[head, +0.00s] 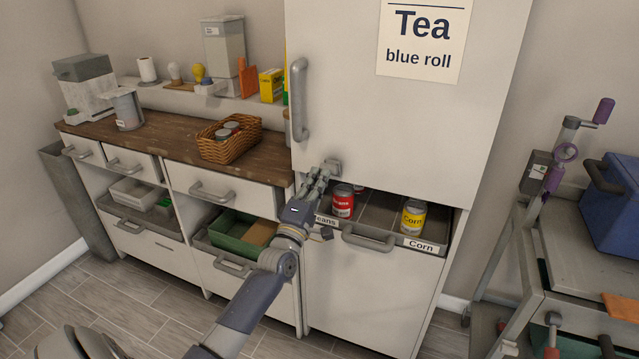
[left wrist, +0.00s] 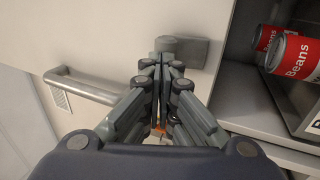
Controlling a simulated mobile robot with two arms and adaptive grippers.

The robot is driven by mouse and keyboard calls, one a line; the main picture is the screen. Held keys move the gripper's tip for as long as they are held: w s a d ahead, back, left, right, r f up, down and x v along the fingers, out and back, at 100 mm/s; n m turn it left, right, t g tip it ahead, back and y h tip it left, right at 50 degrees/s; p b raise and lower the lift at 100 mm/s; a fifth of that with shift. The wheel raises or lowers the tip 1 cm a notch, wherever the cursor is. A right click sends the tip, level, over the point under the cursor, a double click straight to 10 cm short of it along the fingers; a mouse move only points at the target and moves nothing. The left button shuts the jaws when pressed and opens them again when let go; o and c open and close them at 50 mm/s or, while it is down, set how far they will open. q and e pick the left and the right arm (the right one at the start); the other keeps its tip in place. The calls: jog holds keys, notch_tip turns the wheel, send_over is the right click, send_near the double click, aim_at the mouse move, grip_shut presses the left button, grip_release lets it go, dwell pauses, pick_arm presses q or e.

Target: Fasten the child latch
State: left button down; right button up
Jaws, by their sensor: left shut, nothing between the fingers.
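The child latch (head: 332,166) is a small grey block at the lower left edge of the tall cabinet's white door (head: 410,130). In the left wrist view the latch (left wrist: 197,51) sits just beyond the fingertips. My left gripper (head: 324,172) is shut and empty, with its tips at the latch. Whether they touch it is unclear. The fingers also show closed together in the left wrist view (left wrist: 165,62) and cover part of the latch. My right gripper is not in view.
Below the door, a grey drawer or tray (head: 376,218) holds a red beans can (head: 343,201) and a yellow corn can (head: 413,217). A vertical door handle (head: 299,100) is above left. A wooden counter (head: 165,150) stands left, a rolling rack (head: 590,260) right.

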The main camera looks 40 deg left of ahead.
pick_arm(q)
jog(key=shift+r, duration=0.3)
jog(key=shift+w+r, duration=0.1)
jog(key=shift+r, duration=0.05)
jog(key=shift+w+r+p, duration=0.25)
jog(key=shift+r+p, duration=0.2)
